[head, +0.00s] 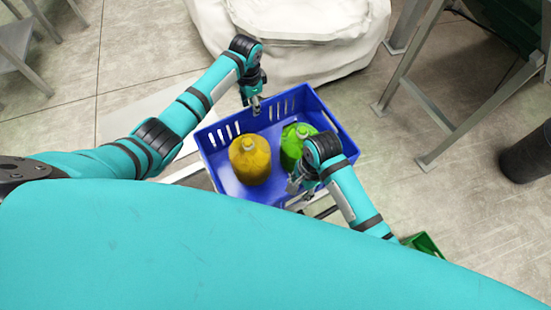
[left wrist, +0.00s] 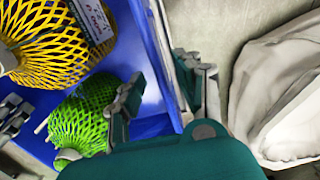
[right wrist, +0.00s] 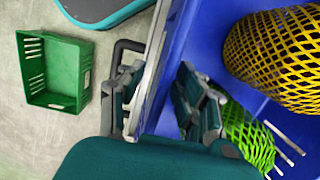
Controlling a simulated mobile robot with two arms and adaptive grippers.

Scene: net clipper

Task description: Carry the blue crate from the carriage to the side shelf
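The blue crate (head: 225,125) holds a yellow netted bundle (head: 250,162) and a green netted bundle (head: 292,145). What bears it is mostly hidden; a dark rail shows below its near side. My left gripper (head: 256,103) is at the crate's far wall. In the left wrist view its open fingers (left wrist: 158,88) stand on either side of that wall (left wrist: 165,55). My right gripper (head: 300,184) is at the near wall. In the right wrist view its open fingers (right wrist: 158,98) straddle that wall (right wrist: 178,45). I cannot tell whether any finger touches. The side shelf is not clearly identifiable.
A large white sack (head: 290,45) lies close behind the crate. A grey metal frame (head: 440,100) and a dark cylinder (head: 527,155) stand at the right. A small green crate (right wrist: 55,72) is on the floor. A pale flat panel (head: 140,108) shows left of the blue crate.

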